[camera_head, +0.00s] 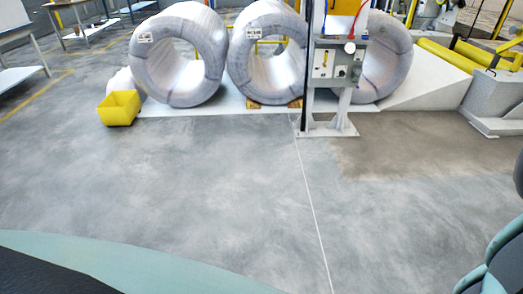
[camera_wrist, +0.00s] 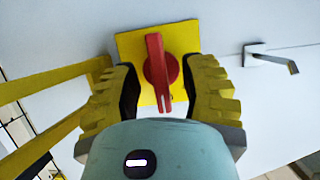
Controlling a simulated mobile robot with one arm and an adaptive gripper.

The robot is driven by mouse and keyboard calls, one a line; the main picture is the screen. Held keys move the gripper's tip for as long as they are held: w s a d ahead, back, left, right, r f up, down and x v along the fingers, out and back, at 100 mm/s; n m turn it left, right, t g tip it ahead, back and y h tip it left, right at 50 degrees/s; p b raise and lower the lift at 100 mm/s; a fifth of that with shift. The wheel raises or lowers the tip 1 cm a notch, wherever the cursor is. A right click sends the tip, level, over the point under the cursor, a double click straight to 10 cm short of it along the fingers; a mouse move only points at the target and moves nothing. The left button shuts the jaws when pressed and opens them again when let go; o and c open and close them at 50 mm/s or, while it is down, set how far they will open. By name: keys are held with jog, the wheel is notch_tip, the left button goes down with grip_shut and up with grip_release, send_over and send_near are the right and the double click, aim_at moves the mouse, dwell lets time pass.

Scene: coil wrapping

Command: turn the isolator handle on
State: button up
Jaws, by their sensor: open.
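The red isolator handle (camera_wrist: 160,72) is in the middle of the wrist view, on a square yellow plate (camera_wrist: 127,44) fixed to a white panel (camera_wrist: 240,25). The handle stands close to upright in the picture, its top leaning slightly left. My gripper (camera_wrist: 163,72) is open, with one yellow finger to the left of the handle and one to the right. Gaps show between the handle and both fingers. The handle's lower end lies just above my gripper's body. I cannot make out the isolator handle or my gripper in the head view.
A metal latch (camera_wrist: 270,57) sticks out right of the plate. Yellow bars (camera_wrist: 50,82) run at the left. In the head view, wrapped coils (camera_head: 180,55), a yellow bin (camera_head: 119,108) and a control stand (camera_head: 337,65) stand at the back. The floor in front is clear.

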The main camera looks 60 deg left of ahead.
jog(key=v, duration=1.1)
jog(key=shift+f, duration=0.1)
dwell(0.4)
